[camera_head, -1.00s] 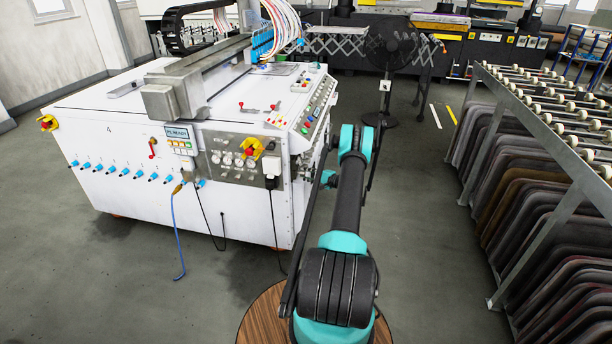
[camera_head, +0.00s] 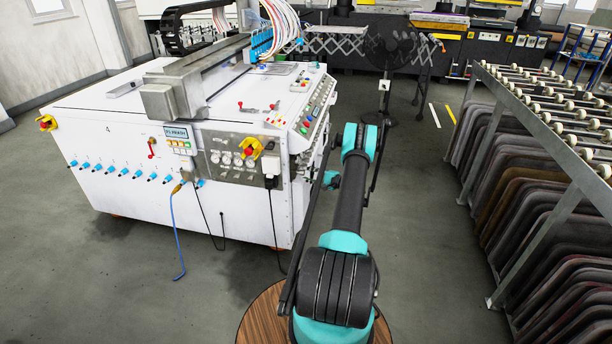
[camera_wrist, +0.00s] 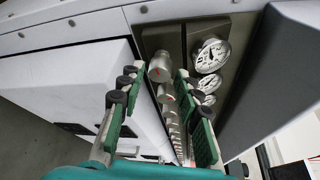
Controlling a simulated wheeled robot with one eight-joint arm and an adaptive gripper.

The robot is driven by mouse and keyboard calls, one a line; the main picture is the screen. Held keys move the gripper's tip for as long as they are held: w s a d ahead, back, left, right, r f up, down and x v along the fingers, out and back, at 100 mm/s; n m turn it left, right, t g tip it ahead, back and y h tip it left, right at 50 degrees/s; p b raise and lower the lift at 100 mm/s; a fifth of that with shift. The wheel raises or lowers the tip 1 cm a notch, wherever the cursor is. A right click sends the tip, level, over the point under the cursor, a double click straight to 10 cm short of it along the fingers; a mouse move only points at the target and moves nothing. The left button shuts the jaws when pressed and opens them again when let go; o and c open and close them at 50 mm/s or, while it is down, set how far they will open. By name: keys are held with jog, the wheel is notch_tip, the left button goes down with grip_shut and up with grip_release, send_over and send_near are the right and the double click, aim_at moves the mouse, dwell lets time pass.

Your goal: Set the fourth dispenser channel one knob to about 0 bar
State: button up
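In the wrist view a row of silver knobs (camera_wrist: 160,66) runs away down a dark metal panel. The nearest knob, at the end of the row, has an orange-red mark. My gripper (camera_wrist: 157,74) has its green-padded fingers apart, one on each side of this knob in the picture, with visible gaps. I cannot tell whether this is the fourth channel's knob. A round white pressure gauge (camera_wrist: 211,55) sits to its right; its reading is too small to make out. In the head view my gripper and the knobs are hidden behind the machine's right side.
The white machine (camera_head: 120,135) has a control panel along its right edge and a gantry (camera_head: 200,85) on top. A black fan (camera_head: 389,50) stands behind my arm. A roller rack (camera_head: 560,120) stands at the right. Grey floor is open between the machine and the rack.

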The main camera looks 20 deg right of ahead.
jog(key=v, duration=1)
